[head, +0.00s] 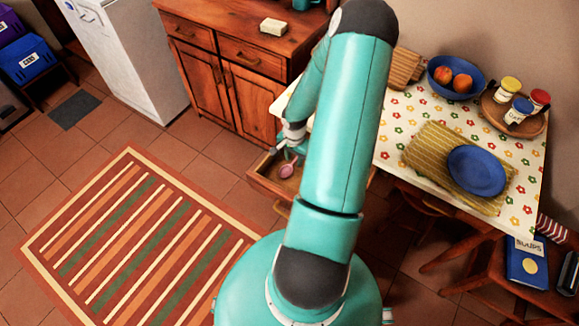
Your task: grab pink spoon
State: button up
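A pink spoon (286,171) shows in the head view, in or just over an open wooden drawer (262,182) at the near left side of the table. My gripper (288,153) is at the drawer, right by the spoon. The gripper is small in the picture and partly hidden by my teal arm. I cannot tell whether its fingers touch the spoon or are shut on it. The right part of the drawer is hidden behind my arm.
The table with a flowered cloth (392,140) carries a blue bowl of fruit (440,68), jars on a tray (491,118) and a blue plate (478,171). Chairs stand at the lower right. A wooden cabinet (205,68) stands behind. The striped rug (140,240) and tiled floor at left are clear.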

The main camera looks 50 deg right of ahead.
grip_shut()
